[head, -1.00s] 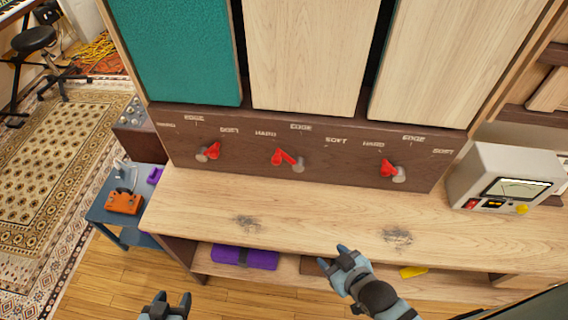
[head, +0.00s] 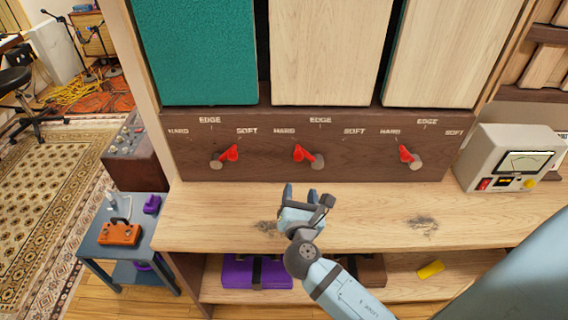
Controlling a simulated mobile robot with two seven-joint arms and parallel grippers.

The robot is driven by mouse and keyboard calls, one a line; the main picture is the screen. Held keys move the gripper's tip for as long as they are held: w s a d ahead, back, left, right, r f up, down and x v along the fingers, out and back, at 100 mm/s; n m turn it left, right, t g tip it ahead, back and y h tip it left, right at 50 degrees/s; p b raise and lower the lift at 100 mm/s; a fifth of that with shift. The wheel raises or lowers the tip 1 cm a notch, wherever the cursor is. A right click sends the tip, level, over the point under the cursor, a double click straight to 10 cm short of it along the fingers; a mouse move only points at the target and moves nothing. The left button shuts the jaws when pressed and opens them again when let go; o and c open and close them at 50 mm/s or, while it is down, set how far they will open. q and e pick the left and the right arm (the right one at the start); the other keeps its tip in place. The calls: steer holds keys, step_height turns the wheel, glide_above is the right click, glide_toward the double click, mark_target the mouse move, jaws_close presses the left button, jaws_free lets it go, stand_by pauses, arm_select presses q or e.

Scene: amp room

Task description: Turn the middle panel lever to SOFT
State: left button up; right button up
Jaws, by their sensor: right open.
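The middle panel lever (head: 303,152) is red on a round grey pivot, on the dark wooden strip (head: 258,170). It tilts up and left, toward the HARD side, away from its SOFT label (head: 354,132) at right. Its EDGE label (head: 320,119) is above. My right gripper (head: 307,194) is open and empty, over the wooden shelf just below the middle lever and apart from it in the picture. My left gripper is not in view.
The left lever (head: 230,153) tilts toward SOFT and the right lever (head: 405,153) toward HARD. One teal panel (head: 195,55) and two pale wood panels stand above. A meter box (head: 510,158) stands on the shelf (head: 205,215) at right. The shelf top is otherwise clear.

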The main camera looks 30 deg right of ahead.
mark_target(299, 158)
steer(key=p+x, duration=0.1)
steer(key=x, duration=1.2)
steer(key=shift+w+d, duration=0.25)
steer(key=shift+w, duration=0.05)
jaws_close()
